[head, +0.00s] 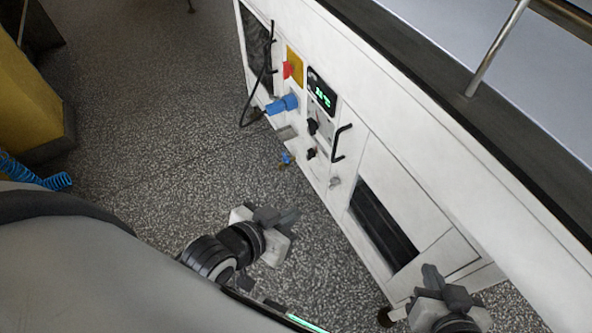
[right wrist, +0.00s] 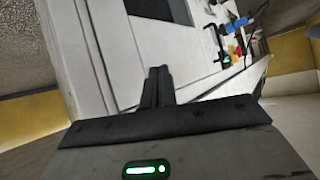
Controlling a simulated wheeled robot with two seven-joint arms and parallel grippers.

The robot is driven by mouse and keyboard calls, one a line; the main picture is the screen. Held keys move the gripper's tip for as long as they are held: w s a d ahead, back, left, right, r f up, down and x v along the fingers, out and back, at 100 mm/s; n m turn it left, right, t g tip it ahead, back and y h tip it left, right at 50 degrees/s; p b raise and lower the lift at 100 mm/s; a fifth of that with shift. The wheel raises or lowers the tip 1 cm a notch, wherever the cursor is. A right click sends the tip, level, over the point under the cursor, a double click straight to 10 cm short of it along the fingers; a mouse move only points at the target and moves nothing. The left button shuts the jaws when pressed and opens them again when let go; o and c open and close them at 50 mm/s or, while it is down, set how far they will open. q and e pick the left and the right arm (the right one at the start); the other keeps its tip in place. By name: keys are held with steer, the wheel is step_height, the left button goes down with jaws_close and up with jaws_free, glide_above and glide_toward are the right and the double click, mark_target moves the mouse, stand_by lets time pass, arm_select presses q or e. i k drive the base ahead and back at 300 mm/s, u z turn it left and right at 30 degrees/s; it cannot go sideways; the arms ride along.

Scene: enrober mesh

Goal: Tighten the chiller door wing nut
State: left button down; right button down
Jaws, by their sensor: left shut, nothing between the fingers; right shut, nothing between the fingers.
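The chiller door (head: 408,204) is a white panel with a dark window, low on the white machine. A small grey knob that looks like the wing nut (head: 334,182) sits at the door's left edge, below a black handle (head: 341,142). My left gripper (head: 288,216) is shut and empty, left of the door and apart from the wing nut. My right gripper (head: 432,274) is shut and empty near the door's lower right; its fingers also show in the right wrist view (right wrist: 157,74). I cannot make out the wing nut clearly in the right wrist view.
Left of the door are a display (head: 322,92), black knobs, a blue plug (head: 282,104) with a black cable, and a red switch (head: 288,69). A metal rail (head: 497,48) stands above the dark top edge. Speckled floor (head: 170,130) lies open to the left.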

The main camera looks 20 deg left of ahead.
mark_target(334, 180)
steer(key=z, duration=1.65)
steer(key=k, duration=0.8)
steer(key=u, duration=1.05)
steer(key=i, duration=0.45)
steer(key=u, duration=0.05)
